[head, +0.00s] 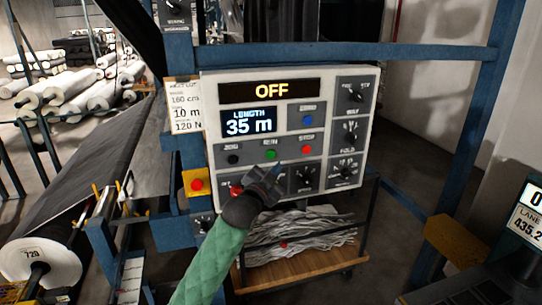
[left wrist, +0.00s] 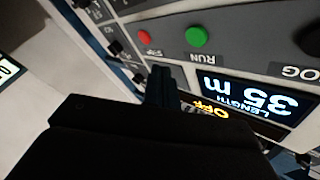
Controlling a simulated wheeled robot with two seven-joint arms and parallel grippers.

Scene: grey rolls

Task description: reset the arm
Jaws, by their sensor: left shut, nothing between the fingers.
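My left arm in a green quilted sleeve reaches up from the bottom of the head view. Its dark left gripper (head: 268,178) is shut and empty. It is in front of the lower part of a white control panel (head: 292,82), below the green RUN button (head: 270,154) and the red STOP button (head: 306,150). In the left wrist view the shut fingers (left wrist: 160,86) show near the panel, with the green button (left wrist: 196,37) and red button (left wrist: 145,37) beyond them. I cannot tell if the fingertips touch the panel. My right gripper is not in view.
The panel's displays read OFF (head: 270,90) and 35 m (head: 249,122). A blue frame (head: 480,130) surrounds the panel. A yellow box with a red button (head: 196,184) is left of the gripper. A cart of crumpled grey strips (head: 300,238) stands below. Rolls lie at left.

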